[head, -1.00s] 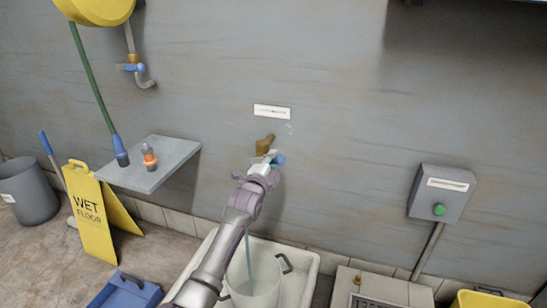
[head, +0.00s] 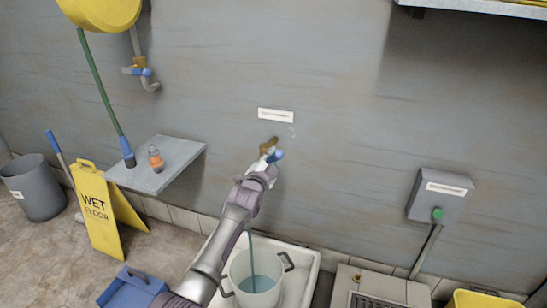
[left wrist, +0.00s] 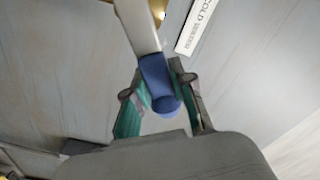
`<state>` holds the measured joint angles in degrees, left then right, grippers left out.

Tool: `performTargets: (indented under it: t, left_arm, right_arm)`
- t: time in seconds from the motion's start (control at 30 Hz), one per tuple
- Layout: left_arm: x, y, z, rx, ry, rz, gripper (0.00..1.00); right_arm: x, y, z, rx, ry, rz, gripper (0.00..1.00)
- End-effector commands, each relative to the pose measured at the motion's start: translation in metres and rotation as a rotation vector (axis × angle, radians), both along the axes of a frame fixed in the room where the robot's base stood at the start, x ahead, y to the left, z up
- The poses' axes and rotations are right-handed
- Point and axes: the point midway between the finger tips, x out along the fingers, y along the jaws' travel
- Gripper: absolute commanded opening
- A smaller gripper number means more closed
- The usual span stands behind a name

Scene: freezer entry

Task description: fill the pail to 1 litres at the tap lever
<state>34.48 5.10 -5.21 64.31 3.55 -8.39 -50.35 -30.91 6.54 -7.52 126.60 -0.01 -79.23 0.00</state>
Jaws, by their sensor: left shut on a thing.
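The brass tap (head: 268,144) is on the wall under a white label. My left gripper (head: 268,160) is at the tap, shut on the blue-ended lever (head: 277,155). In the left wrist view the blue lever end (left wrist: 157,84) sits between the green-padded fingers (left wrist: 160,108). A thin blue-green stream (head: 251,250) falls past my arm into the pail (head: 237,270). The whitish pail has dark handles and stands upright in the white sink (head: 308,268). Blue-green water (head: 258,284) shows in it; any volume marks are too small to read. My right gripper is not in view.
A grey shelf (head: 175,177) with an orange bottle (head: 155,158) is on the wall to the left. A wet-floor sign (head: 97,215) and a grey bin (head: 38,190) stand at the left. A grey box with a green button (head: 438,213) is at the right.

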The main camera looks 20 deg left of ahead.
Motion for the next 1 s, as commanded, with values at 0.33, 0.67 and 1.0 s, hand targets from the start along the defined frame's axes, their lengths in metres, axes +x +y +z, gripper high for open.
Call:
performTargets:
  t: [0.33, 0.67, 1.0]
  left_arm:
    - [0.0, 0.0, -0.001, -0.001, 0.002, 0.0, 0.32]
    - [0.0, 0.0, -0.001, 0.0, 0.001, -0.001, 0.5]
    - [-0.025, 0.001, -0.002, 0.001, 0.002, 0.0, 0.5]
  right_arm:
    - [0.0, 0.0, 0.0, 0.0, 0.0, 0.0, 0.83]
    - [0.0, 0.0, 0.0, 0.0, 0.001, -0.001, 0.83]
    - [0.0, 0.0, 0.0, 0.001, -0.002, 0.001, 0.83]
